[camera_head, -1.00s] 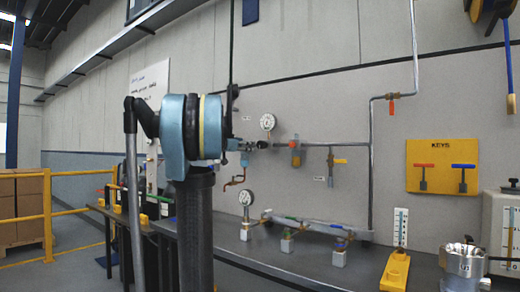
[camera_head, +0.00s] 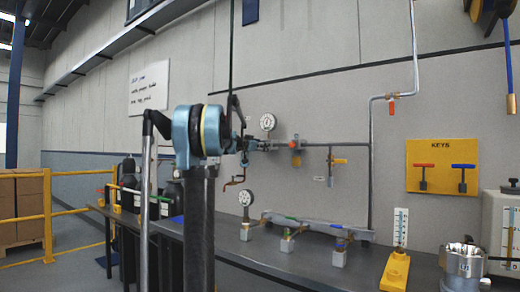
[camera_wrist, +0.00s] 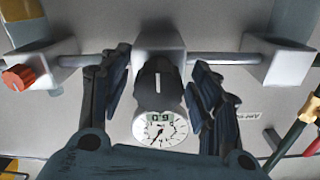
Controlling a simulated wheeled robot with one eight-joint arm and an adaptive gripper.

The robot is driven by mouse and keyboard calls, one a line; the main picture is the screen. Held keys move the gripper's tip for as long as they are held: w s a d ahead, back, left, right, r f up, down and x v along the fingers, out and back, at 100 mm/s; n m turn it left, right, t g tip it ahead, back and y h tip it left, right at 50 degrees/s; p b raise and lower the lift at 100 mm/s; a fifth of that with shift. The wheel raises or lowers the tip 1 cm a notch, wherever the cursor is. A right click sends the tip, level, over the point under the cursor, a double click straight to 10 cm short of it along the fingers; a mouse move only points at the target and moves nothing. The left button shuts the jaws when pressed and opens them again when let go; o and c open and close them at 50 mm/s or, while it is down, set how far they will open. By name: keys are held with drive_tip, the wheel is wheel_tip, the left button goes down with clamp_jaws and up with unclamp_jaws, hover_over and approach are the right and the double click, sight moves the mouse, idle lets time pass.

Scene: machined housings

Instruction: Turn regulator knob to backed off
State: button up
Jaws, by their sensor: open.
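The regulator knob (camera_wrist: 154,82) is black with a white line and sits in the middle of the wrist view, below a pale square block on a pipe. The line runs nearly straight up and down there. My gripper (camera_wrist: 160,66) is open, with one dark finger on each side of the knob and a visible gap on both sides. A round white gauge (camera_wrist: 160,128) lies just below the knob; it seems to be the upper wall gauge (camera_head: 268,122) in the head view. In that view my gripper (camera_head: 248,145) is small at the pipe and hides the knob.
A red knob (camera_wrist: 18,77) on another block lies left in the wrist view. In the head view, a yellow lever (camera_head: 339,161) hangs right of the gripper, and a lower gauge (camera_head: 245,198) stands on the bench below.

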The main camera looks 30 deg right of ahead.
drive_tip(key=c, duration=1.1)
